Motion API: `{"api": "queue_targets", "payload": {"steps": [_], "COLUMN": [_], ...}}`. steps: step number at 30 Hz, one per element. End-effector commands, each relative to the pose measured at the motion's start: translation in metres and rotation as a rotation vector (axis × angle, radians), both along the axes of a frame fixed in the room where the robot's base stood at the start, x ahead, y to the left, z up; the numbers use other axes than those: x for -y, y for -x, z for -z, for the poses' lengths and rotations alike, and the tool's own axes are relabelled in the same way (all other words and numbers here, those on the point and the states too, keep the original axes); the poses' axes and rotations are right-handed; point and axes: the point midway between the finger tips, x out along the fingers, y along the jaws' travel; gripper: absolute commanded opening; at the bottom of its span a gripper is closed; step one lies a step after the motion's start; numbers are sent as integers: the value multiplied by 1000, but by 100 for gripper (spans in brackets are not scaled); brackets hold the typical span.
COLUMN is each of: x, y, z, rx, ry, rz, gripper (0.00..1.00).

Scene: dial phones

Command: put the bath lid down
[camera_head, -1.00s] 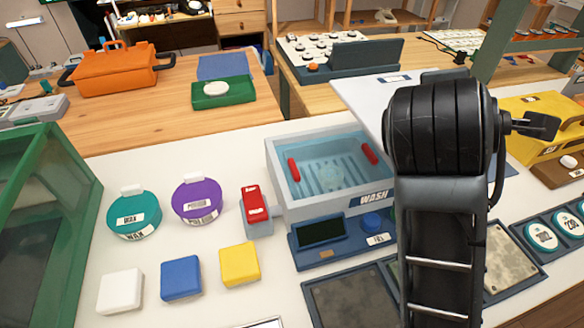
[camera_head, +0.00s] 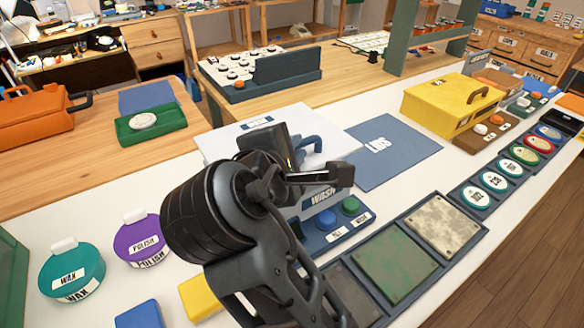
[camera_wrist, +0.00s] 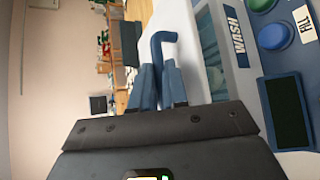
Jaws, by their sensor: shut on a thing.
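The bath lid (camera_head: 228,144) is a pale panel with a WASH label and a blue handle (camera_head: 313,146). My gripper (camera_head: 298,153) is shut on this handle; in the wrist view the fingers (camera_wrist: 157,86) close below its hooked end (camera_wrist: 163,42). The lid shows behind and over the wash bath (camera_head: 300,206). My arm hides much of the bath, and I cannot tell whether the lid touches it. The blue LIDS mat (camera_head: 392,158) lies flat and bare to the right of the lid.
The bath's buttons (camera_head: 350,206) and a row of tiles (camera_head: 395,262) lie in front. A yellow box (camera_head: 440,105) stands right of the mat. Teal wax (camera_head: 70,270) and purple polish (camera_head: 138,240) tubs stand at left. A green tray (camera_head: 155,130) is behind.

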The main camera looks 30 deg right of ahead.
Motion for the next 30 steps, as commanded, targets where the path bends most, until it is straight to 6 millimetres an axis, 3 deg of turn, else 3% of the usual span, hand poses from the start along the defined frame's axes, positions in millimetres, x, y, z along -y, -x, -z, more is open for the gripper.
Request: {"api": "queue_targets", "payload": {"steps": [9,26,27,30], "x": [0,1,0,0], "y": [0,0,0,0], "z": [38,45,46,46], "rx": [-2,0,-1,-1], "ry": [2,1,0,0], "rz": [0,1,0,0], "gripper": [0,0,16,26]}}
